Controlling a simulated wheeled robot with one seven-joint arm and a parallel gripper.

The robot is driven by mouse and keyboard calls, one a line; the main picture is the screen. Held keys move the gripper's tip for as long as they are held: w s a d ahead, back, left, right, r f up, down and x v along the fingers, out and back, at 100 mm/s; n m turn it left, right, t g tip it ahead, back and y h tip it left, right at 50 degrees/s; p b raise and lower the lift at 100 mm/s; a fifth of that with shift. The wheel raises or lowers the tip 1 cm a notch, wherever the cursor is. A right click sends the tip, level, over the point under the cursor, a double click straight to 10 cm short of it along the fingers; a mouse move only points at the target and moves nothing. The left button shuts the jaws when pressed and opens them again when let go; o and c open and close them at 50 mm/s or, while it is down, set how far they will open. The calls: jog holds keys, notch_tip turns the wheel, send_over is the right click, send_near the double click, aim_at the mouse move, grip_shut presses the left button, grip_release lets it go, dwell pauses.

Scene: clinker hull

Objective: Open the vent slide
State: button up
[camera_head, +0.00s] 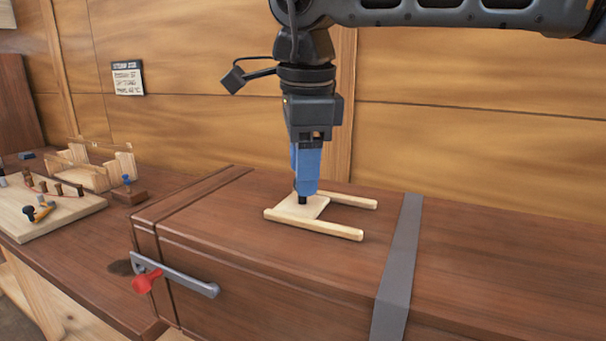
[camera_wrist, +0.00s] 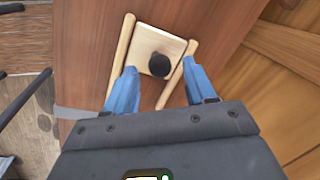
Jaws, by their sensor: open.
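The vent slide is a pale wooden plate (camera_head: 300,207) with a small black knob (camera_head: 302,198), set between two pale wooden rails (camera_head: 340,231) on top of a brown wooden box (camera_head: 270,250). The plate sits at the left end of the rails in the head view. My gripper (camera_head: 305,190) points down over the plate, its blue fingers at the knob. In the wrist view, my gripper (camera_wrist: 158,78) is open, one blue finger on each side of the black knob (camera_wrist: 159,65), with gaps visible. The plate (camera_wrist: 150,48) lies beyond the fingertips there. Whether the fingers touch the plate is unclear.
A metal lever with a red knob (camera_head: 143,283) sticks out from the box's front. A grey strap (camera_head: 397,270) crosses the box at right. A pegboard (camera_head: 45,208) and wooden rack (camera_head: 98,168) stand on the bench at left. A plank wall (camera_head: 450,130) rises close behind.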

jog(key=shift+w+f, duration=0.2)
jog(key=shift+f, duration=0.95)
grip_shut()
